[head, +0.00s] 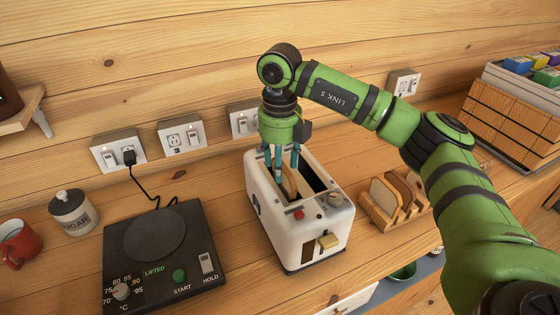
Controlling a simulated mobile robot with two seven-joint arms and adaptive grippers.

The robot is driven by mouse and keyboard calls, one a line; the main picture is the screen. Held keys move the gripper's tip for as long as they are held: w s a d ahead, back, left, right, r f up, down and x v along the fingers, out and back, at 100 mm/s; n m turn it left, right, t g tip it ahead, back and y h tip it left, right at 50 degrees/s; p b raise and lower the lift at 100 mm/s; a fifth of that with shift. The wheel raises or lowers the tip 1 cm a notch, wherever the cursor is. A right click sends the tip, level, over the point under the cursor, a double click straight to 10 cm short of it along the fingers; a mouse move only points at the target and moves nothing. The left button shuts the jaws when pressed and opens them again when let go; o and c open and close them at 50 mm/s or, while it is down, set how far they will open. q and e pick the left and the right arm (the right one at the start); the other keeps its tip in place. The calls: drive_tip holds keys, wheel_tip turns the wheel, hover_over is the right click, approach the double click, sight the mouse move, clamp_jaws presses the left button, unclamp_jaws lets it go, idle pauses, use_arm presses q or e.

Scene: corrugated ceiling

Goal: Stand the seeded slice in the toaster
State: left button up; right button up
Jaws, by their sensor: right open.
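The white toaster (314,230) stands on the wooden counter with two long slots on top. A slice of bread (289,183) stands upright in its left slot, with its upper part showing. I cannot make out seeds on it. My right gripper (284,172) points down over that slot, its fingers open around the top of the slice. The toaster's right slot looks empty and dark. A wooden rack (377,213) to the right of the toaster holds several slices of bread. My left gripper is not in view.
A black hot plate (190,264) with a cord to a wall socket is left of the toaster. A sugar jar (74,212) and a red mug (17,241) stand further left. A wooden crate (508,118) with boxes is at the back right. The counter's front edge runs below the toaster.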

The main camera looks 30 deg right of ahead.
wheel_tip(320, 180, up, 12)
idle(0.5)
wheel_tip(320, 180, up, 8)
drive_tip(key=p, duration=0.7)
drive_tip(key=shift+p, duration=0.4)
